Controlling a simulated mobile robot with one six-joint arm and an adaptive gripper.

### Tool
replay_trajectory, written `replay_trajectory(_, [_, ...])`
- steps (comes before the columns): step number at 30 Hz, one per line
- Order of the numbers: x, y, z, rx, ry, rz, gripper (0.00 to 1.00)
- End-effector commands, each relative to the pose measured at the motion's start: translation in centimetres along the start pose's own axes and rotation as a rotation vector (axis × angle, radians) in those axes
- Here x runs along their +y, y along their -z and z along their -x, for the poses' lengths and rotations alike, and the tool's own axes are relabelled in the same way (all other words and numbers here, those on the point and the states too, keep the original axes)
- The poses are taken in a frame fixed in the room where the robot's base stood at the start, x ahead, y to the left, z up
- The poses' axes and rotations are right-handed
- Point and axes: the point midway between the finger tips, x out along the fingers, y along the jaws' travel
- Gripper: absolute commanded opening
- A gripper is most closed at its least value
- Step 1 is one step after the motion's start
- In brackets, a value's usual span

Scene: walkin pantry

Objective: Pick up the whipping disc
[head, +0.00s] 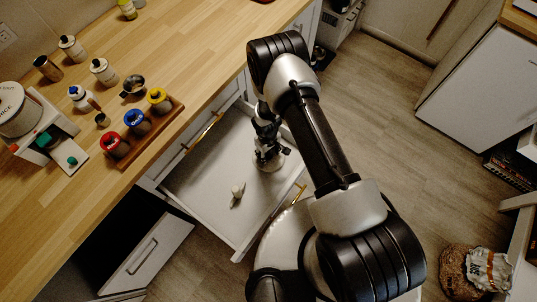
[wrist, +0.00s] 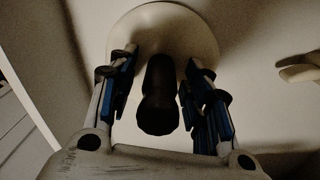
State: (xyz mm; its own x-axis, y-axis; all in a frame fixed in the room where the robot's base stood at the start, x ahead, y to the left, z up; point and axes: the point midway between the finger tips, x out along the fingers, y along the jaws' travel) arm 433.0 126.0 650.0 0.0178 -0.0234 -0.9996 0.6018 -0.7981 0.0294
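The whipping disc appears to be the pale round disc (wrist: 196,22) with a dark upright handle (wrist: 158,100) in the wrist view. It sits on the floor of the open drawer. In the head view a pale edge of the disc (head: 279,165) shows beneath my gripper (head: 266,152), which hides most of it. In the wrist view my gripper (wrist: 163,62) is open, with one finger on each side of the handle and visible gaps on both sides.
The open white drawer (head: 205,190) also holds a small pale object (head: 237,192), left of the disc in the head view. The wooden counter (head: 190,60) with jars and a coloured-lid rack (head: 150,135) stands beside the drawer. Floor to the right is mostly clear.

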Motion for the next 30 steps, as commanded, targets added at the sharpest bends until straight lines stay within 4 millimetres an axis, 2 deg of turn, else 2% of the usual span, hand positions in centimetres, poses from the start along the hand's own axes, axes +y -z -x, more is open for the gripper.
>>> replay_trajectory(2, [0.0,0.0,0.0,0.0,0.0,0.0,0.37])
replay_trajectory(17, [0.0,0.0,0.0,0.0,0.0,0.0,0.04])
replay_trajectory(26, [0.0,0.0,0.2,0.0,0.0,0.0,0.02])
replay_trajectory(30, [0.1,0.1,1.2,0.001,0.0,-0.001,0.02])
